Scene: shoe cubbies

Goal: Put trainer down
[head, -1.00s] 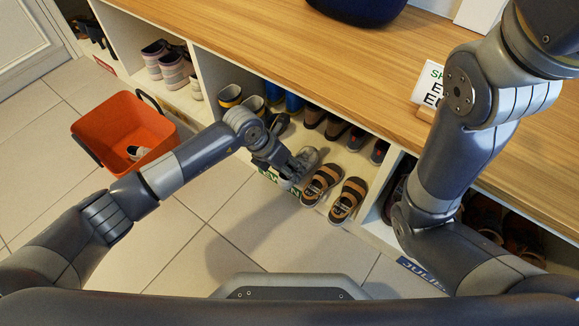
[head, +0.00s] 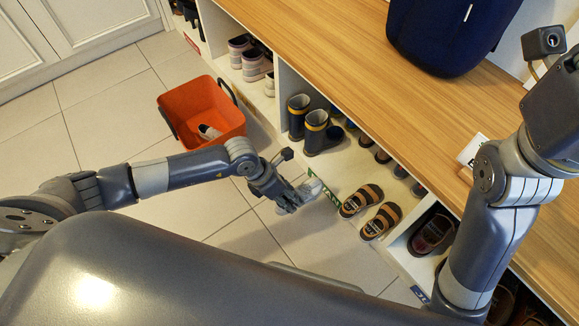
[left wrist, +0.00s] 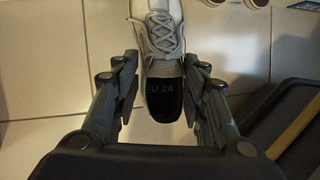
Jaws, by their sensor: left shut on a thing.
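My left gripper (head: 290,197) is shut on a grey trainer (head: 309,190). In the head view it holds the trainer at the front edge of the cubby with the green label (head: 325,194), left of the brown sandals. In the left wrist view the trainer (left wrist: 159,35) lies between the two fingers, with its black heel marked "EU 24" toward the gripper and its laces up. Floor tiles show around it there. The trainer's far end is cut off in that view. My right gripper is outside the frames; only my right arm shows.
Brown sandals (head: 379,222) sit at the front of the same cubby, with dark yellow-topped boots (head: 316,130) toward its left. An orange basket (head: 222,120) with a shoe (head: 208,132) stands on the floor. A dark blue bag (head: 440,35) is on the wooden top. The tiled floor is largely clear.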

